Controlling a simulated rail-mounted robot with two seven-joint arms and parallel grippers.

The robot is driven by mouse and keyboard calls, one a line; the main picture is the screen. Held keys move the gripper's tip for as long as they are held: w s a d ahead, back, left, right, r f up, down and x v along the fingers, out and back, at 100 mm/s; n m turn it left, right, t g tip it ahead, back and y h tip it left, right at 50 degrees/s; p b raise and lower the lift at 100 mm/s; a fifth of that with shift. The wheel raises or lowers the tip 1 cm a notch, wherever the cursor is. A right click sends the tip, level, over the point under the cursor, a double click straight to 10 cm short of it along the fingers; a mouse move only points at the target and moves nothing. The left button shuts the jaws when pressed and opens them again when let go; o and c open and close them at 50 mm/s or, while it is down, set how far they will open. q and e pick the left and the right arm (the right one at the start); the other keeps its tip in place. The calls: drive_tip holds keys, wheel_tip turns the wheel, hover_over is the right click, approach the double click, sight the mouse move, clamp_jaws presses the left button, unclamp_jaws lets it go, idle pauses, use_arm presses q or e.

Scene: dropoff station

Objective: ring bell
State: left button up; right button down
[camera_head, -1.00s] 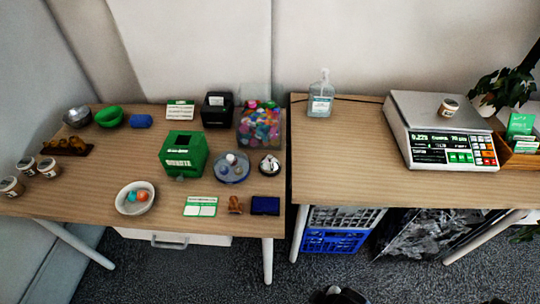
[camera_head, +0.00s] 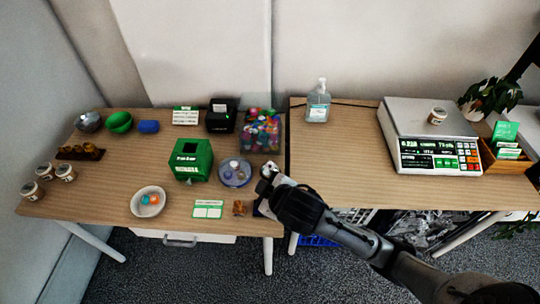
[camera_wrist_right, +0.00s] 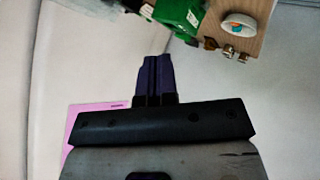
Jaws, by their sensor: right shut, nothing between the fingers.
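The bell, a small silver dome, stood at the right front of the left table. Now a pale, shiny shape that seems to be the bell (camera_head: 267,170) shows at the end of my right arm, mostly covered by it. My right gripper (camera_head: 264,186) is over that spot; I cannot tell whether it touches the bell. In the right wrist view its dark fingers (camera_wrist_right: 155,56) are together with nothing between them. I cannot make out the bell in that view. My left gripper is not in view.
Close by are a round tray (camera_head: 235,180), a green box (camera_head: 190,160), a clear bin of colourful items (camera_head: 260,132) and a white bowl (camera_head: 148,203). A dark blue item in front is largely covered by my arm. A scale (camera_head: 430,115) stands on the right table.

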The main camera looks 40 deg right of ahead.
drive_tip(key=w+d+r+n+g+p, duration=0.25)
drive_tip(key=w+d+r+p, duration=0.45)
drive_tip(key=w, duration=0.4)
drive_tip(key=d+f+n+g+y+b, duration=0.1)
drive_tip(key=d+f+n+g+y, duration=0.15)
drive_tip(key=d+f, duration=0.8)
drive_tip(key=w+a+n+y, duration=0.1)
drive_tip(key=w+a+n+t+y, duration=0.2)
drive_tip(key=w, duration=0.1)
drive_tip(key=shift+w+f+n, duration=0.1)
drive_tip(key=shift+f+n, duration=0.15)
drive_tip(key=shift+n, duration=0.15)
